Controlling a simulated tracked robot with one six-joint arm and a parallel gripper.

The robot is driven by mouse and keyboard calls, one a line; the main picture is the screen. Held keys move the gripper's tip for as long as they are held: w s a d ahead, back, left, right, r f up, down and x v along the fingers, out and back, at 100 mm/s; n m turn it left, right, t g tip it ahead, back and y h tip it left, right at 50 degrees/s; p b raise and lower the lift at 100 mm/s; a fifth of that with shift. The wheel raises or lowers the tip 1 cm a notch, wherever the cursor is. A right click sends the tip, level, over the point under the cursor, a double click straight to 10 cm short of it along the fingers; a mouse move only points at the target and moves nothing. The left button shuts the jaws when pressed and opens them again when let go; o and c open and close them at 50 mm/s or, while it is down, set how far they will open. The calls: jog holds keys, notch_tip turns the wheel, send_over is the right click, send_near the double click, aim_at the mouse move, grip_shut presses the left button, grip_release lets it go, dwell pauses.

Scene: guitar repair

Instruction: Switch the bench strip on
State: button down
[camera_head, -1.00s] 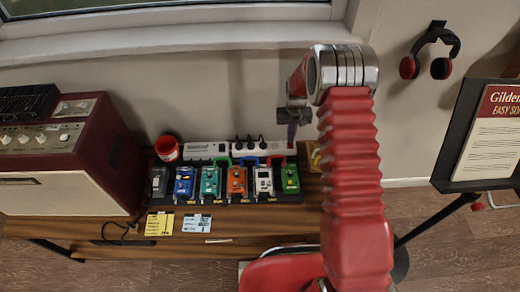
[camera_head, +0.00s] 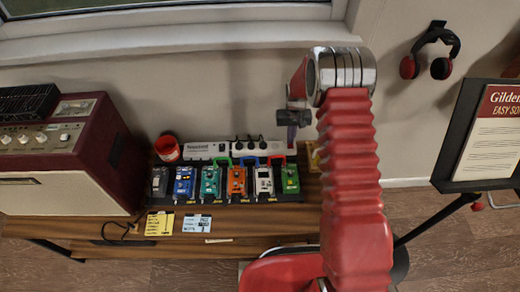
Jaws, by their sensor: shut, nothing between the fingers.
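The bench strip, a white power strip (camera_head: 262,148), lies along the back of the wooden bench against the wall. Several dark plugs and cables sit in its middle part. To its left is another white box-like piece (camera_head: 206,150) with dark lettering; I cannot tell whether it is part of the strip. My gripper (camera_head: 292,134) points down at the strip's right end, with its fingertips close to or touching it; which one I cannot tell. It is shut and empty. The strip's switch is not clearly visible, and my gripper covers part of that end.
A row of colored pedals (camera_head: 236,181) stands in front of the strip. A red cup (camera_head: 167,149) is at its left, near a dark red amplifier (camera_head: 70,150). Yellow (camera_head: 159,224) and blue (camera_head: 197,223) notes lie at the front. A music stand (camera_head: 485,140) and wall headphones (camera_head: 432,52) are at the right.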

notch_tip(320, 180, up, 7)
dwell(1.3)
dwell(0.4)
